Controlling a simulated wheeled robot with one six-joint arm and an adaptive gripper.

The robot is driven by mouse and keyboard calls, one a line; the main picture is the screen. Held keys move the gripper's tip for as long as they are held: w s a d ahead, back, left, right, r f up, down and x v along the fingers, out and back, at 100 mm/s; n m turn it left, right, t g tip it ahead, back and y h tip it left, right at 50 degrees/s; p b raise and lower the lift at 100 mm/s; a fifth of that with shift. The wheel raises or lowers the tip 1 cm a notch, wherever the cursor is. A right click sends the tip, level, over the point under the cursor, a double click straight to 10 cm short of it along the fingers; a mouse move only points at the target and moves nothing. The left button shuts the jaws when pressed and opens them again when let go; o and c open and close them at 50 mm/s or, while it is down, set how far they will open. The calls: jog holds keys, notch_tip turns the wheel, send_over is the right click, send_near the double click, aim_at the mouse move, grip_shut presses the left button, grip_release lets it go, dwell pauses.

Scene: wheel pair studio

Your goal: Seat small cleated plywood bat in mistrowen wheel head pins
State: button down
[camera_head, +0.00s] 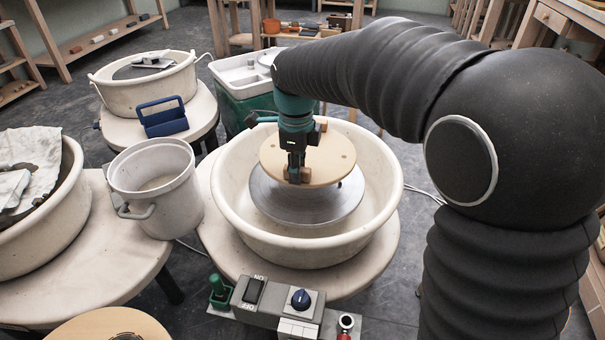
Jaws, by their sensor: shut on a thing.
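The round plywood bat (333,164) is held level above the grey metal wheel head (300,208), inside the cream splash pan (245,230). My gripper (294,176) is shut on a wooden cleat on the bat's upper face, near the middle. Another bit of cleat shows behind the gripper. Small dark holes show in the bat's face. The wheel head shows below the bat's near edge, with a gap between them at the front. A small dark pin-like piece (339,184) shows at the bat's right edge. Other pins are hidden under the bat.
A white bucket (155,186) stands left. Behind are another wheel pan (145,90), a blue caddy (163,117) and a green bin (243,108).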

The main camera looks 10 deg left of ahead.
jog(key=shift+f, duration=0.1)
dwell(0.4)
jog(key=shift+a+f+b, duration=0.1)
jog(key=shift+f+b, duration=1.7)
jog(key=shift+f, duration=0.85)
jog(key=shift+f, duration=0.25)
jog(key=shift+f+b, duration=0.45)
jog(key=shift+f, duration=0.65)
jog(key=c, duration=0.9)
grip_release()
notch_tip(320, 180, up, 12)
jog(key=shift+s+r, duration=0.1)
jog(key=shift+s, duration=0.05)
